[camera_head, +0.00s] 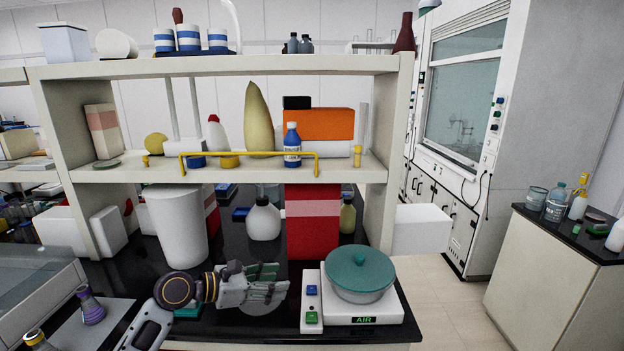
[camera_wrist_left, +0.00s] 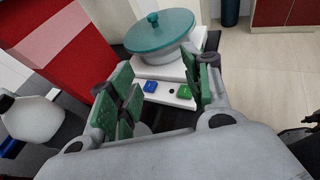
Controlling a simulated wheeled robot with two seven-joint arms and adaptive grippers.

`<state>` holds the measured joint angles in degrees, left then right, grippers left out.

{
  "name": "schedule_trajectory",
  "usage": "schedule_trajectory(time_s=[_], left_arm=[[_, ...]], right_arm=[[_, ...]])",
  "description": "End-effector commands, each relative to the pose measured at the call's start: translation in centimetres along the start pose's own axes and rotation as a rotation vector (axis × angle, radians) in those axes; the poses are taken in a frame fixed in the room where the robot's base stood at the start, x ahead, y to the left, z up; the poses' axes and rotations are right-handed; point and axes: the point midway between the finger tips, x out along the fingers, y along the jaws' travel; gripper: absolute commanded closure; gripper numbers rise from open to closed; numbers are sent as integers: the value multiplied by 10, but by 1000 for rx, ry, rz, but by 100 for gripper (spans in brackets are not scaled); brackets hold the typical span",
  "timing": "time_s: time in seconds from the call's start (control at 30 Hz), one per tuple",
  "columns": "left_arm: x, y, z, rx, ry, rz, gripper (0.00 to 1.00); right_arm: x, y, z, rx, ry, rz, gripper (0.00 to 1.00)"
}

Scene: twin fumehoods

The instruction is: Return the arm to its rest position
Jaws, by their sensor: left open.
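My left arm comes in from the lower left in the head view. Its gripper (camera_head: 268,286) is over the black bench top, left of a white hotplate-like device (camera_head: 362,312) marked AIR. In the left wrist view the green-padded fingers (camera_wrist_left: 160,100) are spread apart with nothing between them. The device's blue and green buttons show beyond the fingertips. A teal-lidded bowl (camera_head: 360,272) sits on the device and also shows in the wrist view (camera_wrist_left: 160,32).
Behind the gripper stand a red box (camera_head: 312,225), a white bottle (camera_head: 263,220) and a large white cylinder (camera_head: 175,225). A shelf (camera_head: 230,172) with a yellow rail hangs above. A purple flask (camera_head: 91,308) is at the lower left. Open floor (camera_head: 450,300) lies to the right.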

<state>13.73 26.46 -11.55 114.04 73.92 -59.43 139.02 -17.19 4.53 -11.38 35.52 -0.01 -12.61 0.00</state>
Motion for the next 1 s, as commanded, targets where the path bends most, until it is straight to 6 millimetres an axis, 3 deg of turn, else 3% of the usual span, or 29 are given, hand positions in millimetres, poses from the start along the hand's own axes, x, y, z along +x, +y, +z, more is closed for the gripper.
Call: schedule_trajectory(time_s=[0.47,1.0], left_arm=[[4,-19,-32,217,78,2,51],[-1,-66,-112,795,302,-64,51]], right_arm=[[0,-2,-1,-1,1,-2,60],[0,1,0,-2,1,1,60]])
